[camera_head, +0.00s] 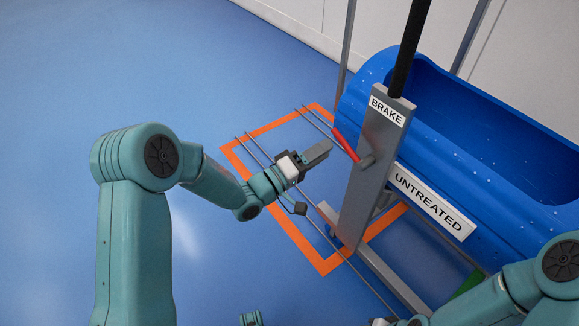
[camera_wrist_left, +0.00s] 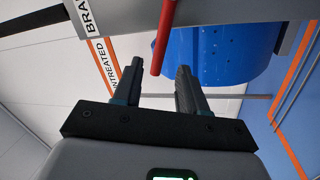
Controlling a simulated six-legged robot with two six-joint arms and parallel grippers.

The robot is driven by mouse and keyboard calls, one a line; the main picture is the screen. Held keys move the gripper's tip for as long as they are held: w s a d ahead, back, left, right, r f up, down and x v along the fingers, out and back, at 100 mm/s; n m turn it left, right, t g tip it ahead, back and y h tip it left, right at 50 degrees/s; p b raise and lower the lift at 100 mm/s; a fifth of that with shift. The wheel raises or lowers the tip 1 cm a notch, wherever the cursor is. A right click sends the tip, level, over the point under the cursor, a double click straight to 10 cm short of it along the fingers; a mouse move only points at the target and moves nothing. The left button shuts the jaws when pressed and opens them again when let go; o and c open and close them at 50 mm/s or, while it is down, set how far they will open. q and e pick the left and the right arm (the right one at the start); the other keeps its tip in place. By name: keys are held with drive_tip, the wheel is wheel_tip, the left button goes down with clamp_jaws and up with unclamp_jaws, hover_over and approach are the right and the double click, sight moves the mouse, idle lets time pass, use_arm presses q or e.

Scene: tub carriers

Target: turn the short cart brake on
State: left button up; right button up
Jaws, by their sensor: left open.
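The cart carries a blue tub (camera_head: 400,110) and a grey upright plate (camera_head: 362,200) labelled BRAKE. A red brake lever (camera_head: 345,145) slants up and left from a grey pivot (camera_head: 367,160) on that plate. My left gripper (camera_head: 325,150) is just left of the lever, its jaws pointing towards it. In the left wrist view the red lever (camera_wrist_left: 163,38) hangs down with its end between the open fingers (camera_wrist_left: 158,78), apparently not gripped. My right arm (camera_head: 500,300) is at the lower right; its gripper is mostly cut off by the bottom edge.
A white UNTREATED sign (camera_head: 432,203) is fixed to the cart beside the plate. A black bar (camera_head: 408,50) rises above the plate. An orange floor outline (camera_head: 290,250) surrounds the cart's near end. The blue floor (camera_head: 60,80) to the left is clear.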

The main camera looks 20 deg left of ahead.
use_arm(q)
drive_tip(key=p+v, duration=0.1)
drive_tip(key=v, duration=1)
drive_tip(key=shift+s+a+p, duration=0.15)
drive_tip(key=shift+s+p, duration=0.15)
drive_tip(key=s+d+f+n+g+y, duration=0.1)
drive_tip(key=s+d+f+g+y, duration=0.1)
drive_tip(key=d+f, duration=0.3)
drive_tip(key=s+d+f+g+y, duration=0.1)
drive_tip(key=d+f+g+y, duration=0.15)
drive_tip(key=f, duration=0.55)
drive_tip(key=s+a+f+m+g+y, duration=0.2)
drive_tip(key=s+f+g, duration=0.35)
drive_tip(key=s, duration=0.35)
drive_tip(key=s+a+f+m+g+y, duration=0.1)
drive_tip(key=s+f+m+g+y, duration=0.15)
drive_tip(key=s+f+g, duration=0.45)
wheel_tip(320, 180, up, 29)
drive_tip(key=s+t+p, duration=0.2)
drive_tip(key=p, duration=2.6)
drive_tip(key=shift+d+r+m+p, duration=0.2)
drive_tip(key=shift+r+m+p, duration=0.05)
drive_tip(key=shift+m+p, duration=0.1)
